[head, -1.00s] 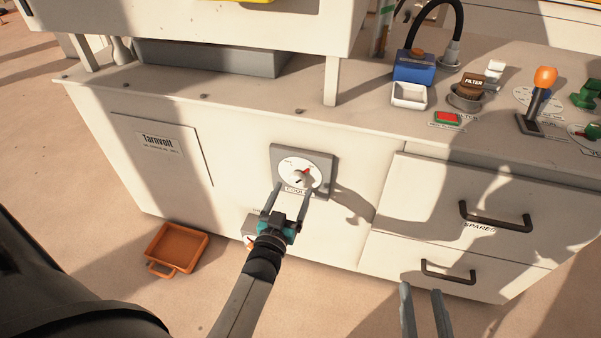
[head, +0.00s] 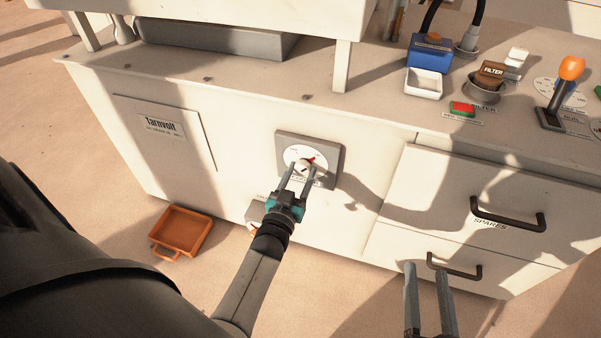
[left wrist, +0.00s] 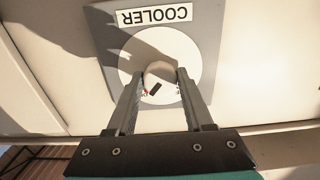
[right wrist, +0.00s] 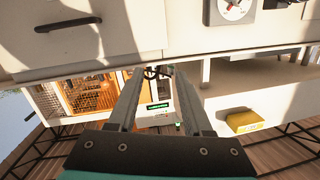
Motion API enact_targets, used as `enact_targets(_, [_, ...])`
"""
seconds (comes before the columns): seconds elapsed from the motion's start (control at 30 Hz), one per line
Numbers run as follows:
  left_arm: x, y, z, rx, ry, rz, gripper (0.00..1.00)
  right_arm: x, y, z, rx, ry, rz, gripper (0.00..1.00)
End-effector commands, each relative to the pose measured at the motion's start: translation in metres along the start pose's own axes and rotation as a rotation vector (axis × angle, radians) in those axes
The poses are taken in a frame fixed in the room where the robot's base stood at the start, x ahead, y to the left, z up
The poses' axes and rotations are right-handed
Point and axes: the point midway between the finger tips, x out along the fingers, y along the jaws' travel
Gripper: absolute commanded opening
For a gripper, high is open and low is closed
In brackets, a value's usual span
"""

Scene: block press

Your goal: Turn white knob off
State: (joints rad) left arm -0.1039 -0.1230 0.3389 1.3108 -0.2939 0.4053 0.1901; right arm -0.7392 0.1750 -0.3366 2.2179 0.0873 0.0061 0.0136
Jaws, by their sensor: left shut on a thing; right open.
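The white knob (head: 305,163) sits on a round white dial in a grey square plate (head: 335,160) on the cabinet front. In the left wrist view the knob (left wrist: 160,72) has a dark mark, and the plate carries a COOLER label (left wrist: 155,15), seen upside down. My left gripper (head: 299,172) is shut on the knob, one finger on each side. The left wrist view shows the fingertips (left wrist: 160,76) against its sides. My right gripper (head: 426,266) is open and empty in front of the lower drawer, low in the head view.
Drawers with dark handles (head: 507,215) are right of the dial. An orange tray (head: 182,230) lies on the floor at left. The worktop above holds a blue box (head: 430,55), a red button (head: 463,108) and an orange-topped lever (head: 571,68).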

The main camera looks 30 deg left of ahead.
Motion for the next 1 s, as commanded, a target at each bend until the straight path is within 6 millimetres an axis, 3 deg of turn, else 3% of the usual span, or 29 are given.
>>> enact_targets(0.03, [0.0, 0.0, 0.0, 0.0, 0.0, 0.0, 0.39, 0.0, 0.0, 0.0, 0.0, -0.001, 0.0, 0.5])
enact_targets(0.4, [0.0, 0.0, 0.0, 0.0, 0.0, 0.0, 0.0, 0.0, 0.0, 0.001, 0.0, -0.002, 0.0, 0.5])
enact_targets(0.73, [0.0, 0.0, -0.001, -0.042, 0.0, 0.001, 0.0, 0.002, 0.005, 0.003, -0.014, -0.046, 0.009, 0.5])
enact_targets(1.0, [0.001, 0.0, -0.002, -0.209, 0.0, 0.001, 0.0, 0.005, 0.017, 0.008, -0.046, -0.194, 0.039, 0.5])
